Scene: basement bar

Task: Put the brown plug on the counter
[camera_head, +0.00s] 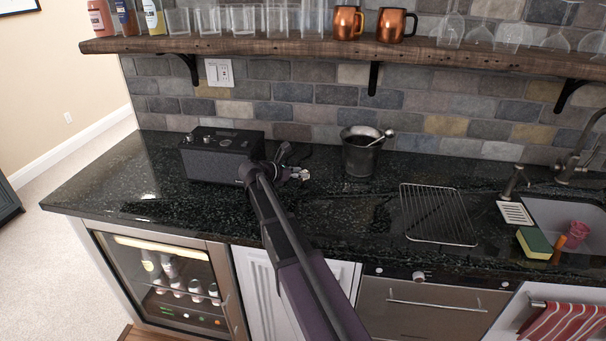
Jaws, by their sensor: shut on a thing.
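My gripper (295,170) is over the black speckled counter (340,222), just right of the black speaker box (215,158). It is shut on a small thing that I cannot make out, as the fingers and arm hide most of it. I cannot make out the brown plug for certain in this view. A small orange-brown upright piece (558,249) stands by the sink's front edge at the right, and I cannot tell what it is.
A dark metal bucket (361,155) stands right of my gripper. A wire rack (437,214), a green-and-yellow sponge (534,243) and a sink (568,217) are farther right. A wooden shelf (280,44) with glasses hangs above. The counter's left end is clear.

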